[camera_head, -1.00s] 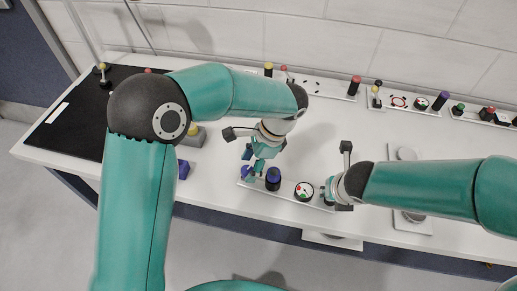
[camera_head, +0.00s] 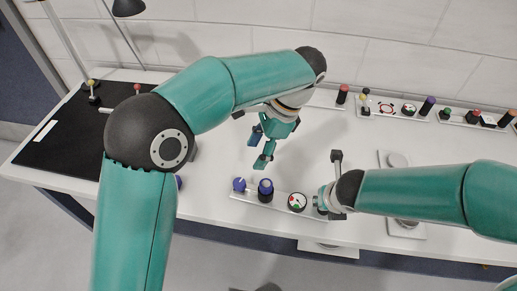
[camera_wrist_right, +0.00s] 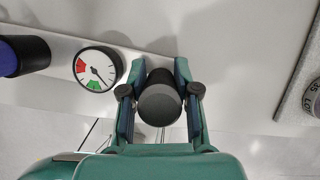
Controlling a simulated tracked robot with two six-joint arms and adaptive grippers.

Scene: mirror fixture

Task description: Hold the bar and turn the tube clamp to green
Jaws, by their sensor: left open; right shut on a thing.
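A white strip (camera_head: 279,206) lies near the table's front edge. It carries a small blue knob (camera_head: 239,185), a dark cylinder with a blue top (camera_head: 265,190) and a round dial (camera_head: 297,202) with red and green sectors. The dial also shows in the right wrist view (camera_wrist_right: 97,69); I cannot read its needle surely. My right gripper (camera_head: 321,200) is shut on a dark grey cylinder (camera_wrist_right: 160,102) at the strip's right end. My left gripper (camera_head: 260,149) is open and empty, behind and above the blue knob, apart from it. I cannot tell which part is the bar or tube clamp.
More strips with knobs, including a purple-topped one (camera_head: 426,106) and a red-topped one (camera_head: 342,94), stand along the back. A black mat (camera_head: 75,137) covers the left end. A grey plate (camera_head: 407,230) lies under my right arm.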

